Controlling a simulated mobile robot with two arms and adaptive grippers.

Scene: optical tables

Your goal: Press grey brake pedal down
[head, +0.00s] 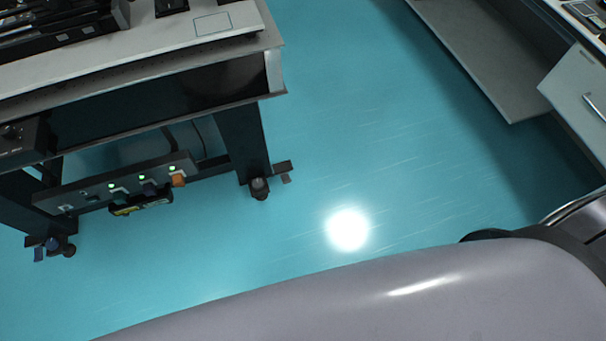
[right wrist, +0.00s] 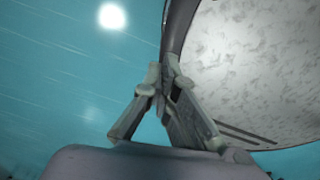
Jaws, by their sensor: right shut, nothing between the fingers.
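An optical table (head: 130,62) stands on dark legs at the upper left of the head view. At the foot of its right leg is a caster (head: 259,189) with a small dark grey pedal (head: 283,168) sticking out to the right. Another caster (head: 69,249) at the lower left has a small bluish pedal (head: 38,254) beside it. My right gripper (right wrist: 161,76) shows in the right wrist view, shut and empty, above blue-green floor and apart from both pedals. No pedal shows in the right wrist view. My left gripper is not in view.
A power strip (head: 120,184) with green lights and an orange switch hangs under the table. A grey cabinet with a drawer (head: 580,85) stands at the right. The blue-green floor (head: 370,120) between them is clear. A pale speckled surface (right wrist: 255,65) fills the right wrist view's right side.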

